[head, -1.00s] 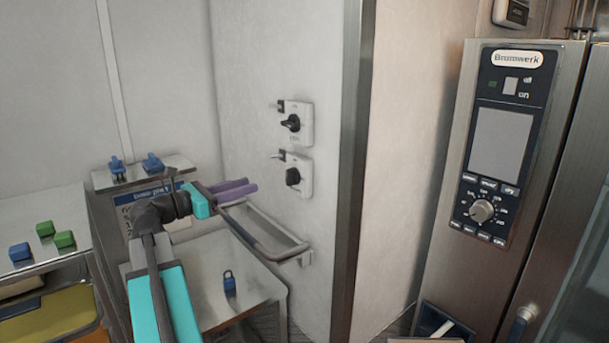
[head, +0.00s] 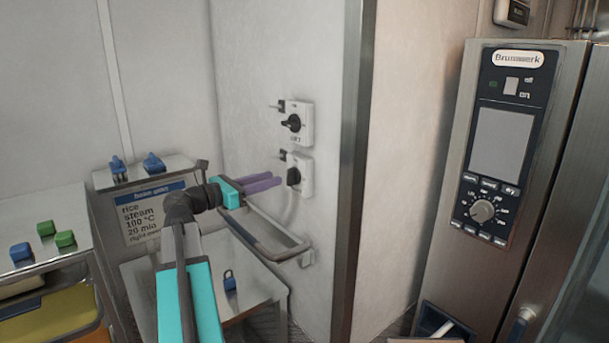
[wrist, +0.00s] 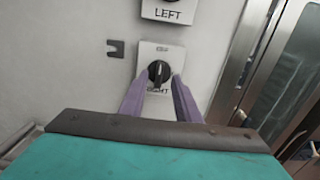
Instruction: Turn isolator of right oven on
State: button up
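Two white isolator boxes with black rotary knobs sit one above the other on the wall. The lower one, the right isolator (head: 305,176), is labelled RIGHT in the wrist view (wrist: 161,56). Its black knob (wrist: 159,72) points roughly up and down there. The upper one, the left isolator (head: 304,123), is labelled LEFT in the wrist view (wrist: 169,11). My gripper (head: 278,181) has purple fingers and is open. In the wrist view its fingertips (wrist: 159,78) stand apart on either side of the lower knob; contact cannot be told.
A rail handle (head: 285,252) juts from the wall below the isolators. The oven panel (head: 497,140) stands at the right past a metal corner edge. A blue padlock (head: 230,282) lies on a low table. Blue and green blocks (head: 46,228) sit on a counter at left.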

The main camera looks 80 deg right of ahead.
aim_at(287, 174)
jog(key=shift+x, duration=2.6)
jog(key=shift+s+d, duration=0.1)
grip_shut()
